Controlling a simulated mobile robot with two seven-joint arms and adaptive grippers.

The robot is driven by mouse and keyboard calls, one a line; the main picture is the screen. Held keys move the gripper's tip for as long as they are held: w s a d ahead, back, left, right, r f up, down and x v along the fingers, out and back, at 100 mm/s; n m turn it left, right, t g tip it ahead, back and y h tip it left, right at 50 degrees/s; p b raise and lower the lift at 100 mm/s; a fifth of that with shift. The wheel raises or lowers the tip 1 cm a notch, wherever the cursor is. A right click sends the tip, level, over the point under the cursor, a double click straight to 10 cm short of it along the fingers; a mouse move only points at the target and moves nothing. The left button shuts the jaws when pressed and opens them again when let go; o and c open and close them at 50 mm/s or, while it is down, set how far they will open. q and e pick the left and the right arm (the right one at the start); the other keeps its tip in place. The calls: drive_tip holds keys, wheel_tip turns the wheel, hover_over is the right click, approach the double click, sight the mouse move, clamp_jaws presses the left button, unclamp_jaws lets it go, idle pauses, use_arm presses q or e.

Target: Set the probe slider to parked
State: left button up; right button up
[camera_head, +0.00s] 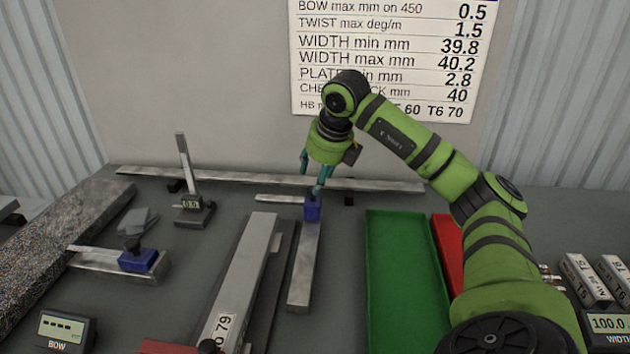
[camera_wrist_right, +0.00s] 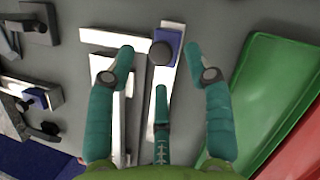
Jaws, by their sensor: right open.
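A blue slider block (camera_head: 312,209) sits near the far end of a pale metal bar (camera_head: 304,262) in the middle of the table. In the wrist view the blue block (camera_wrist_right: 174,38) has a round dark knob (camera_wrist_right: 162,53) on it. My right gripper (camera_head: 315,178) is just above this block, pointing down. In the wrist view its teal fingers (camera_wrist_right: 160,60) are spread, with the knob between the tips. I cannot tell whether any finger touches it. Another blue block (camera_head: 138,261) with a dark knob sits on a short metal rail at the left. My left gripper is not in view.
A green tray (camera_head: 405,225) and a red tray (camera_head: 447,245) lie right of the bar. A thick grey bar (camera_head: 245,270) lies close on its left. An upright gauge (camera_head: 190,205) stands behind left. A long metal strip (camera_head: 245,178) runs along the back.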

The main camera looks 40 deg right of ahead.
drive_tip(key=v, duration=0.8)
drive_tip(key=shift+r, duration=0.35)
drive_tip(key=shift+s, duration=0.1)
